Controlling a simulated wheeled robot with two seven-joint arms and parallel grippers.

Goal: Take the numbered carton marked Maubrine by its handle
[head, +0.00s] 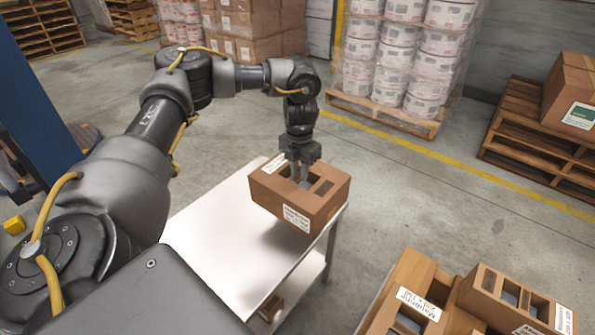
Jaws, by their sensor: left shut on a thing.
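My left gripper (299,172) points down and is shut on a brown carton (322,205) at its top, between the cut-out openings. The fingertips are partly hidden inside the opening. The carton has white labels on its top and front side, too small to read surely. It is over the right part of a pale metal table (215,238); I cannot tell whether it touches the top. More brown cartons are at the lower right: one with a white top label (419,304) and one with open slots (507,297). I cannot confirm which is marked Maubrine. My right gripper is not in view.
A pallet of wrapped white tubs (408,60) stands at the back. Stacked pallets (533,128) with a green-labelled box (574,100) are at the right. A blue post (35,90) is at the left.

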